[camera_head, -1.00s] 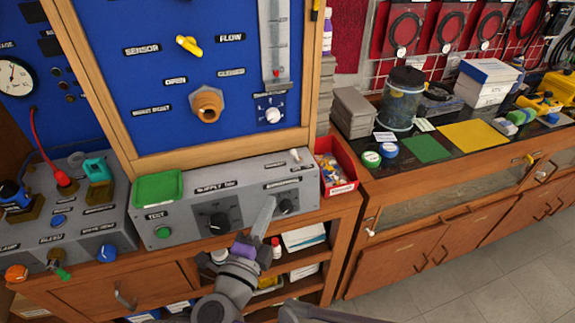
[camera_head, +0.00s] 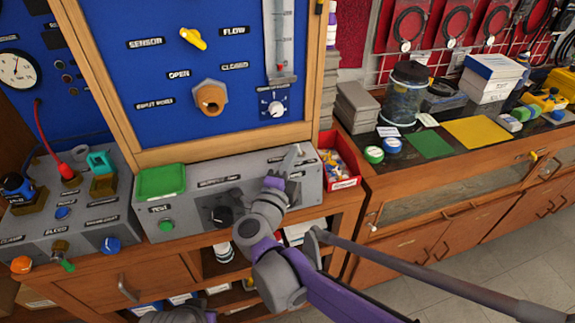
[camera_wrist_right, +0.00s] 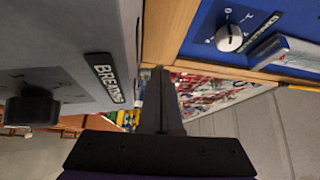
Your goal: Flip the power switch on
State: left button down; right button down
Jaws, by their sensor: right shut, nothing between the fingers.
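The grey console (camera_head: 250,165) stands below the blue panel. In the head view my right gripper (camera_head: 291,158) is shut and empty, its narrow fingers at the back right corner of the console top. A small switch sits in that corner; the fingers cover it now, so I cannot tell its position or whether they touch it. In the right wrist view the shut fingers (camera_wrist_right: 162,95) point past the console's edge. A black knob (camera_wrist_right: 33,107) and a BREAKER label (camera_wrist_right: 107,78) lie left of them.
A red bin (camera_head: 340,165) of small parts stands just right of the console. A green tray (camera_head: 160,182) sits at its left end, and a large black knob (camera_head: 221,215) is on its front. The wooden panel frame (camera_head: 225,146) rises close behind.

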aim_at(301, 164)
jog(key=shift+r, duration=0.1)
dwell(0.4)
jog(key=shift+w+d+m+p, duration=0.1)
jog(key=shift+m+p, duration=0.25)
jog(key=shift+m, duration=0.05)
jog(key=shift+d+r+m+g+p, duration=0.2)
jog(key=shift+m+g+p, duration=0.1)
jog(key=shift+g+p, duration=0.15)
jog(key=shift+w+d+r+m+g+y+p, duration=0.1)
jog(key=shift+d+r+m+g+y+p, duration=0.2)
jog(key=shift+m+p, duration=0.2)
jog(key=shift+d+r+m+g+y+p, duration=0.1)
jog(key=shift+r+m+g+y+p, duration=0.1)
jog(key=shift+m+g+p, duration=0.3)
jog(key=shift+w+d+r+m+g+p, duration=0.15)
jog(key=shift+d+m+g+p, duration=0.15)
jog(key=shift+m+p, duration=0.2)
jog(key=shift+d+m+y, duration=0.15)
jog(key=shift+m+y, duration=0.15)
jog(key=shift+y, duration=0.1)
jog(key=shift+g, duration=0.25)
jog(key=shift+w+f, duration=0.1)
jog(key=shift+f, duration=0.1)
jog(key=shift+r, duration=0.1)
